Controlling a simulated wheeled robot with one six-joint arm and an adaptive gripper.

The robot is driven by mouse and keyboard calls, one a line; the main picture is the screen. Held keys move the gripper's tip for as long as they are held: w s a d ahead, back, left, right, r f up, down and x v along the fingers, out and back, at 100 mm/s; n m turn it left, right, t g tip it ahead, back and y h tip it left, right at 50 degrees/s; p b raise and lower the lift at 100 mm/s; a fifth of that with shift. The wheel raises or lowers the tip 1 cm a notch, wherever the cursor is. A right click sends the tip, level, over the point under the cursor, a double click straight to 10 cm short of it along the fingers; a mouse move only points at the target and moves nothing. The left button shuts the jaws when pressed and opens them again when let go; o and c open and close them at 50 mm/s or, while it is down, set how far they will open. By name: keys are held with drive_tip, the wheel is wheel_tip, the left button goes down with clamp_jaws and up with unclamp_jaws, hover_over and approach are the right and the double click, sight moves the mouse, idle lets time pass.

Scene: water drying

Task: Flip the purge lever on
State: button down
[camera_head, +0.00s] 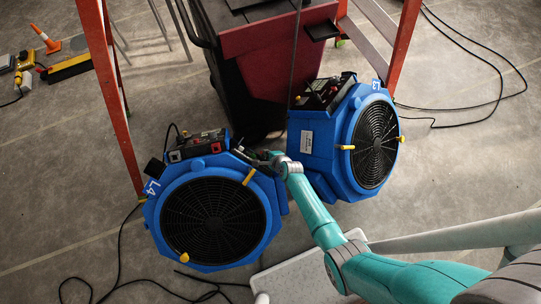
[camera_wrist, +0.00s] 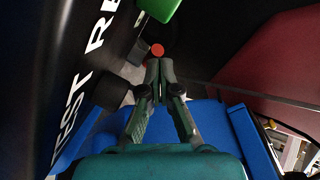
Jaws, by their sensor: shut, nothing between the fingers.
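My gripper (camera_head: 258,160) is shut at the upper right edge of the blue fan unit marked L4 (camera_head: 213,218), close to its black control panel (camera_head: 198,145). In the wrist view my gripper (camera_wrist: 159,72) shows its fingertips together with nothing between them. A small red round knob (camera_wrist: 157,49) appears just beyond the fingertips. I cannot tell whether they touch it. A green block (camera_wrist: 160,9) is past the knob. A black panel with white lettering (camera_wrist: 80,85) fills the left. No purge lever can be told for sure.
A second blue fan unit, L3 (camera_head: 372,143), stands right of my arm. A maroon and black cabinet (camera_head: 275,45) stands behind, between orange ladder rails (camera_head: 112,90). Black cables (camera_head: 118,255) lie on the floor. A cone (camera_head: 46,38) and tools are at far left.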

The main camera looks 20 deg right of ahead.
drive_tip(key=shift+w+a+r, duration=0.2)
drive_tip(key=shift+w+a, duration=0.3)
drive_tip(key=shift+w, duration=0.2)
drive_tip(key=shift+r, duration=0.15)
drive_tip(key=shift+r, duration=0.65)
